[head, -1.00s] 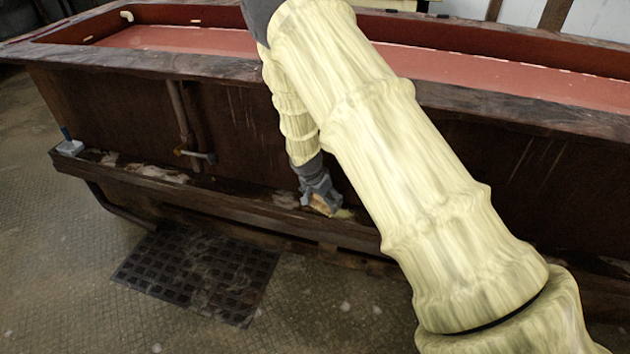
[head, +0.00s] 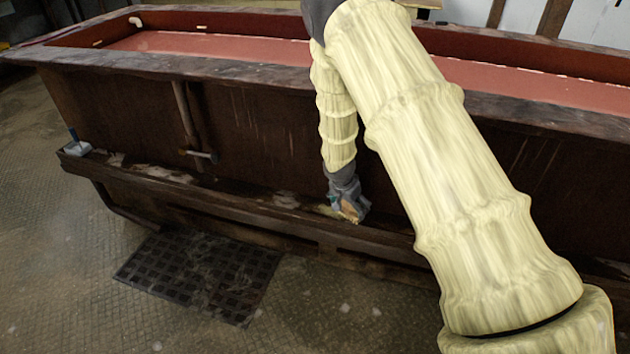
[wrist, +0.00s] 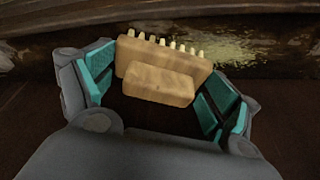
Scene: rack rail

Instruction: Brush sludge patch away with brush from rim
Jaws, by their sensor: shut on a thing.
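My gripper (head: 347,203) is shut on a tan wooden brush (wrist: 160,82), low at the long ledge along the tank's side. In the wrist view the brush's block sits between the teal finger pads (wrist: 165,95), with a row of pale bristle tufts along its far edge. A yellow-green speckled sludge patch (wrist: 245,46) lies on the dark surface just beyond the bristles, to the right. In the head view the patch (head: 324,210) shows just left of my gripper. Whether the bristles touch the surface I cannot tell. The tank's upper rim (head: 230,72) runs above.
Pale stains (head: 170,174) mark the ledge (head: 210,203) further left. A pipe with a valve handle (head: 203,155) stands out from the tank wall. A small pale block with a blue upright (head: 76,145) sits at the ledge's left end. A floor grate (head: 200,275) lies in front.

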